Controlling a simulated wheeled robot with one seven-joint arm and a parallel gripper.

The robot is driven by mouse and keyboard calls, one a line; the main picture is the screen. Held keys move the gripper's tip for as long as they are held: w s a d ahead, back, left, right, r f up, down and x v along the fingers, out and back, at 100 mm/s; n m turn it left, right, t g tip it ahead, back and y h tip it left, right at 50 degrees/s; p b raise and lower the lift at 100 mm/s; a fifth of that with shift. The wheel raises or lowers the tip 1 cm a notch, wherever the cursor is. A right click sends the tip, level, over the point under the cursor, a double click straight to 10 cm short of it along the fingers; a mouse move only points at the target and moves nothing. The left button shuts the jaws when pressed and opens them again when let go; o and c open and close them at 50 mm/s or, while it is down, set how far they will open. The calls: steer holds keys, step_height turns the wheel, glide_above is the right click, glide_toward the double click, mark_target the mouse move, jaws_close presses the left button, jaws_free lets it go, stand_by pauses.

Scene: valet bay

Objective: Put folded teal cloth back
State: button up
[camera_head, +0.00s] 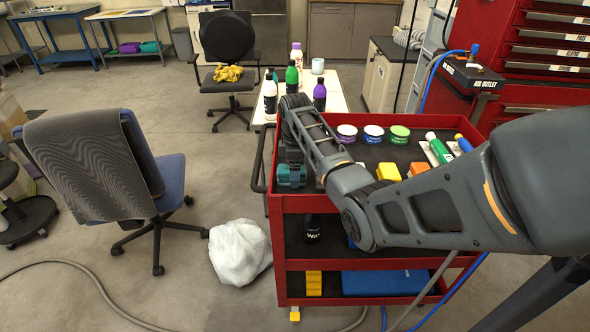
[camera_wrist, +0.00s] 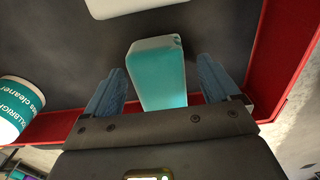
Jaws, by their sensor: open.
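The folded teal cloth (camera_wrist: 158,75) appears as a teal block with rounded edges between my gripper's two fingers (camera_wrist: 162,65) in the wrist view. The fingers are open, one on each side of it, with a visible gap at both sides. In the head view a teal piece (camera_head: 292,176) shows at the left end of the red cart's top tray, just below my gripper (camera_head: 290,158). My wrist and arm hide part of this area, so the gripper's exact height over the tray is unclear.
The red cart (camera_head: 378,265) carries several round tins (camera_head: 373,133), coloured blocks (camera_head: 388,172) and tubes (camera_head: 440,148) on top. In the wrist view, a labelled cleaner container (camera_wrist: 20,108) is close on the left, and the red tray wall (camera_wrist: 280,60) is on the right.

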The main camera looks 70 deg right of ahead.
step_height(320, 180, up, 12)
steer(key=p, duration=0.1)
stand_by(0.4)
steer(key=shift+d, duration=0.1)
